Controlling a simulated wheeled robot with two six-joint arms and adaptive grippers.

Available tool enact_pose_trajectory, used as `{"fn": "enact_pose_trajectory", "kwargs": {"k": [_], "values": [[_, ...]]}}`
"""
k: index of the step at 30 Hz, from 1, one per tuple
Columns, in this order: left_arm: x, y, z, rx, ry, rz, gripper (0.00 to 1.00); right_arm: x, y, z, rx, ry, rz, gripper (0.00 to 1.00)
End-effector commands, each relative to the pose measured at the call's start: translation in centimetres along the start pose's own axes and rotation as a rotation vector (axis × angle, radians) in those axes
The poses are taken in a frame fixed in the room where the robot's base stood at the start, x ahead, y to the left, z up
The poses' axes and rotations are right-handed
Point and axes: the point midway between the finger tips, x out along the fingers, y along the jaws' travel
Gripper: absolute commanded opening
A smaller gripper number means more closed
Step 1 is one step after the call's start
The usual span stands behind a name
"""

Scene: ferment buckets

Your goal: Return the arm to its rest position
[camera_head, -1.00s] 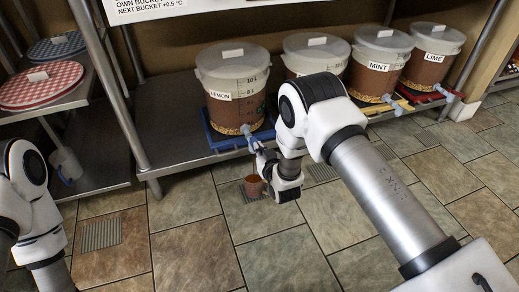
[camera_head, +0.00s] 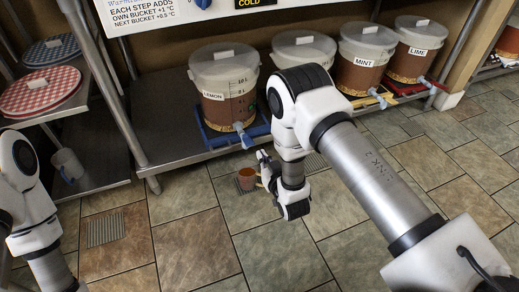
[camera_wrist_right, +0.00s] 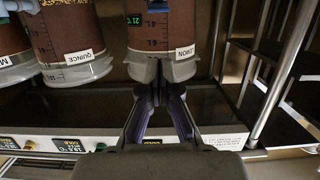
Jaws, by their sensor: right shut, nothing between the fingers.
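My right arm reaches in from the lower right of the head view. Its gripper (camera_head: 263,166) is shut and empty, in front of and below the blue tap (camera_head: 244,138) of the LEMON bucket (camera_head: 225,85). In the right wrist view the fingers (camera_wrist_right: 160,92) meet at their tips, below the inverted LEMON bucket (camera_wrist_right: 162,40). Only links of my left arm (camera_head: 30,205) show at the left edge; its gripper is out of view.
MINT (camera_head: 364,58) and LIME (camera_head: 417,50) buckets stand along the shelf. A rack with checkered lids (camera_head: 40,90) is at left. Floor in front is clear.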

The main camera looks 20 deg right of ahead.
Motion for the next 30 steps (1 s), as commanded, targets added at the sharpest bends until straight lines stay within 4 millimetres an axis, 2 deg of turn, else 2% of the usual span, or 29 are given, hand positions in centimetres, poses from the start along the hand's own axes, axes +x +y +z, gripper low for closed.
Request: {"fn": "enact_pose_trajectory", "kwargs": {"k": [7,8,10,11,13,16,18,21,27,30], "values": [[-0.2,0.0,0.0,0.000,0.000,0.000,0.37,0.0,0.5,-0.3,0.003,0.001,0.009,0.00],[-0.4,0.0,0.0,0.000,0.000,0.000,0.37,-0.3,0.9,-0.2,0.006,-0.008,0.018,0.00],[-0.6,0.0,0.0,0.000,0.000,0.000,0.37,-2.2,2.0,1.2,0.013,-0.081,0.038,0.00],[-0.6,0.0,0.0,0.000,0.000,0.000,0.37,-3.3,2.5,2.3,0.017,-0.140,0.045,0.00],[-0.8,0.0,0.0,0.000,0.000,0.000,0.37,-6.8,3.4,5.6,0.027,-0.320,0.062,0.00],[-0.9,0.0,0.0,0.000,0.000,0.000,0.37,-13.0,3.9,10.2,0.043,-0.605,0.074,0.00],[-1.0,0.0,0.0,0.000,0.000,0.000,0.37,-17.2,3.9,12.5,0.053,-0.778,0.075,0.00],[-1.0,0.0,0.0,0.000,0.000,0.000,0.37,-22.7,3.7,14.6,0.064,-0.988,0.072,0.00],[-1.0,0.0,0.0,0.000,0.000,0.000,0.37,-32.5,2.8,16.7,0.068,-1.371,0.044,0.00],[-5.7,0.0,0.0,0.000,-0.001,0.000,0.37,-33.4,2.8,12.1,0.067,-1.372,0.044,0.00]]}}
